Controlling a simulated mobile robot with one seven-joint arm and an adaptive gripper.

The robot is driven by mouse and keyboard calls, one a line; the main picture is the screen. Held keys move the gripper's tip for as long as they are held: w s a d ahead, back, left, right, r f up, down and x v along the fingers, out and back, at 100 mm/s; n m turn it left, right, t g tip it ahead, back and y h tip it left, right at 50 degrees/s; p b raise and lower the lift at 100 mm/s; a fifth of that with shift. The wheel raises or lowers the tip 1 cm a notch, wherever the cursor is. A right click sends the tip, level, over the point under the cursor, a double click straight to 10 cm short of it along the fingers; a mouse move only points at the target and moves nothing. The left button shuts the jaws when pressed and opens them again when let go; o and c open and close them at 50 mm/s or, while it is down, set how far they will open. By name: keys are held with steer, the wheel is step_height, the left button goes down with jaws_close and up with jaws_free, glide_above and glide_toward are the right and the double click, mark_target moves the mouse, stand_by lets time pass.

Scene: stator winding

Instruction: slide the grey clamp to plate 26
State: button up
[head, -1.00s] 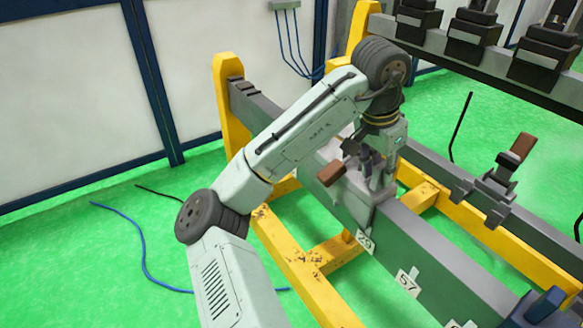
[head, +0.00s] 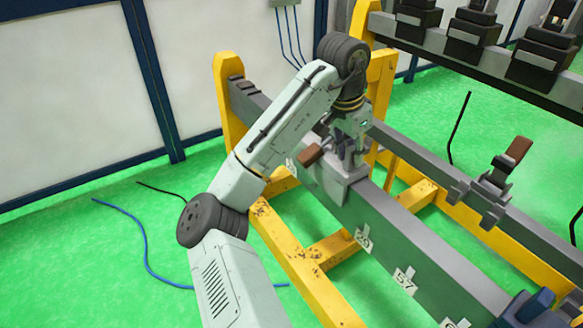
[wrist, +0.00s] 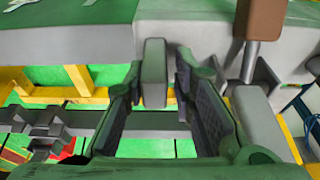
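The grey clamp (head: 352,187) sits on the grey-green beam at the picture's middle in the head view. Its brown handle (head: 311,155) points left, and it also shows in the wrist view (wrist: 260,18). My gripper (head: 345,152) is down at the clamp. In the wrist view its two fingers (wrist: 157,88) stand on either side of a grey upright post (wrist: 154,72), with narrow gaps visible at both sides. A white plate (head: 291,165) shows partly behind the handle, its number unreadable. I cannot make out a plate 26.
Plates (head: 363,239) and 57 (head: 405,280) hang on the beam nearer me. A blue clamp (head: 530,308) stands at the beam's lower right. Another brown-handled clamp (head: 495,180) sits on the parallel rail. The beam's top between the grey and blue clamps is clear.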

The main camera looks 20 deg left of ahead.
mark_target(320, 139)
steer(key=shift+w+a+r+p, duration=0.15)
steer(key=shift+w+a+p, duration=0.2)
steer(key=shift+a, duration=0.1)
steer(key=w+a, duration=0.1)
steer(key=w+a+p, duration=0.1)
steer(key=shift+a, duration=0.4)
steer(key=shift+w+a+p, duration=0.15)
steer(key=shift+w+a, duration=0.6)
steer(key=shift+a, duration=0.4)
steer(key=shift+w+a+p, duration=0.15)
steer(key=shift+w+a, duration=0.55)
steer(key=shift+a, duration=0.4)
steer(key=shift+w+a+p, duration=0.15)
steer(key=shift+w+a, duration=0.6)
steer(key=shift+a, duration=0.4)
steer(key=shift+w+a, duration=0.25)
steer(key=shift+a, duration=0.15)
steer(key=shift+s+d, duration=0.15)
steer(key=shift+d, duration=0.1)
steer(key=shift+o, duration=0.4)
steer(key=shift+o, duration=1)
